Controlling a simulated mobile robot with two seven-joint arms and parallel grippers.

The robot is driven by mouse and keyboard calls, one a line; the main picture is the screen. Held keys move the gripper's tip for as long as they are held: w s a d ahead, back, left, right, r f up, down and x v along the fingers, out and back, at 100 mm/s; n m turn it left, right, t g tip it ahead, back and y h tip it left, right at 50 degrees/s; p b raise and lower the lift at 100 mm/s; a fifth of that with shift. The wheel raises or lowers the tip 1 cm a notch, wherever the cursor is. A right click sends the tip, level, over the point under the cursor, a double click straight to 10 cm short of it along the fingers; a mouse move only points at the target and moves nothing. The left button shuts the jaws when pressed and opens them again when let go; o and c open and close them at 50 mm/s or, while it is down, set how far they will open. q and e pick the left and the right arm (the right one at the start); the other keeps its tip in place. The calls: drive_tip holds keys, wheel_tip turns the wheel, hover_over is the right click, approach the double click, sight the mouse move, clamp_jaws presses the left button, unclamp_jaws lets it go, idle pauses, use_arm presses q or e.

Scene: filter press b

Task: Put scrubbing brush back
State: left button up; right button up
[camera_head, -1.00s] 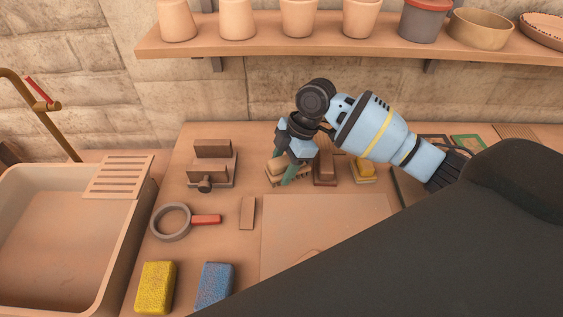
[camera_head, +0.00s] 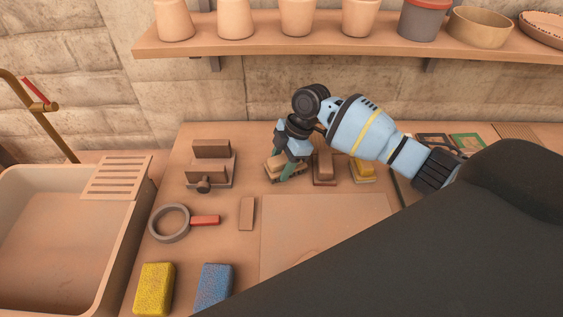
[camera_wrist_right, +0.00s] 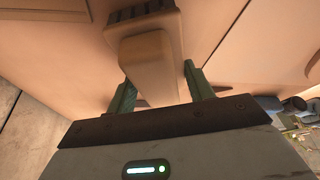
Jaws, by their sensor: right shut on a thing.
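A tan wooden brush (camera_head: 272,165), which I take for the scrubbing brush, is at the back of the worktable, level and partly hidden by my gripper. My right gripper (camera_head: 287,168) points down over it with its green fingers. In the right wrist view, the brush's rounded tan handle (camera_wrist_right: 150,66) lies between the two fingers (camera_wrist_right: 159,90), which are shut on it. A ridged brown edge shows at the brush's far side. I cannot tell for sure whether its underside touches the table. My left gripper is out of view.
Close to the right stand a red-based block (camera_head: 324,168) and a yellow-based one (camera_head: 362,171). A wooden press-like tool (camera_head: 210,165) stands to the left. A flat board (camera_head: 320,225) lies in front. Sponges (camera_head: 155,287) are near the front, and a basin (camera_head: 50,240) is left.

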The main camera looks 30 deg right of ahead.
sight(284, 157)
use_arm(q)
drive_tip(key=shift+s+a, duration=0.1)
use_arm(e)
drive_tip(key=shift+f, duration=0.2)
drive_tip(key=o, duration=0.9)
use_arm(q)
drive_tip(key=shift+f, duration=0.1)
use_arm(e)
drive_tip(key=shift+o, duration=0.2)
drive_tip(key=shift+r, duration=0.15)
drive_tip(key=shift+r, duration=0.25)
drive_tip(key=v, duration=0.4)
drive_tip(key=shift+d, duration=0.15)
drive_tip(key=d, duration=0.3)
drive_tip(key=d+b, duration=0.1)
drive_tip(key=d, duration=0.3)
drive_tip(key=d+b, duration=0.1)
drive_tip(key=d, duration=0.3)
drive_tip(key=shift+s+d+r, duration=0.15)
drive_tip(key=shift+s+d, duration=0.1)
drive_tip(key=shift+s, duration=0.15)
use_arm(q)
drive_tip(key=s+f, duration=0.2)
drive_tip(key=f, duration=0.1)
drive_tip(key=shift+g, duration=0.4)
use_arm(e)
drive_tip(key=shift+d+r, duration=0.1)
drive_tip(key=shift+d, duration=0.2)
